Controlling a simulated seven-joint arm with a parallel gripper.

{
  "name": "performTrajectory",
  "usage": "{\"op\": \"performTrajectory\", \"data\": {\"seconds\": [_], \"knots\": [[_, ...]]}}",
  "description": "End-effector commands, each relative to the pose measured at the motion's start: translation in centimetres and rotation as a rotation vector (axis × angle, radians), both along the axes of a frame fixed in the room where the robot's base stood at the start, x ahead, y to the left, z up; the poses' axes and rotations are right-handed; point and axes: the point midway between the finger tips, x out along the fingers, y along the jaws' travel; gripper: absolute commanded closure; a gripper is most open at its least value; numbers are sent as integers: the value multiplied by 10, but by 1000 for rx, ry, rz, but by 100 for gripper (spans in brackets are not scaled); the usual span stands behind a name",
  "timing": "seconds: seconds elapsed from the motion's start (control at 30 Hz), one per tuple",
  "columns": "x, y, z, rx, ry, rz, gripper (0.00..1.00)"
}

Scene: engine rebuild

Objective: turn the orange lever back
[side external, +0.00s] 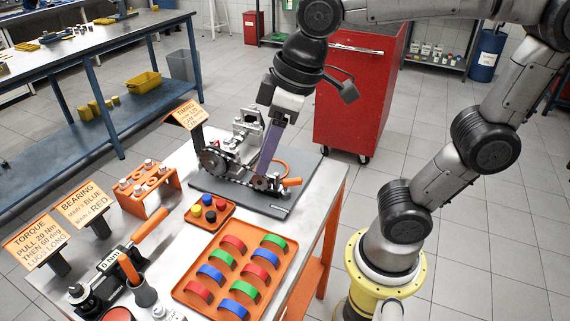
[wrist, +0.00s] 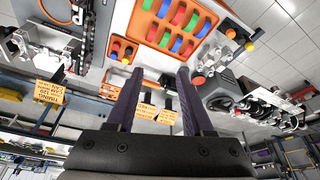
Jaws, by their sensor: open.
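The orange lever (side external: 291,182) sticks out at the right end of the chain-driven timing assembly (side external: 235,170), which stands on a dark plate (side external: 290,204) on the workbench. My gripper (side external: 264,168) points downward over this assembly, its purple fingers just left of the lever in the side view. I cannot tell whether a finger touches anything there. In the wrist view my gripper (wrist: 160,75) shows two fingers spread apart with nothing between them. The lever is not clearly made out in the wrist view.
An orange tray of coloured bearing shells (side external: 180,289), a small tray of coloured caps (side external: 188,214) and an orange rack (side external: 165,180) stand on the bench. A torque wrench with an orange handle (side external: 150,226) lies at the left. A red cabinet (side external: 350,110) stands behind.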

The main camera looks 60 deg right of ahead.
Motion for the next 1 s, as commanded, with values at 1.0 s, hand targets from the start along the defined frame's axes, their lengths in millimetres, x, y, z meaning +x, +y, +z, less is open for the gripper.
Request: {"op": "performTrajectory", "data": {"seconds": [1.0], "knots": [[21,-212,-101,862,499,-2588,50]]}}
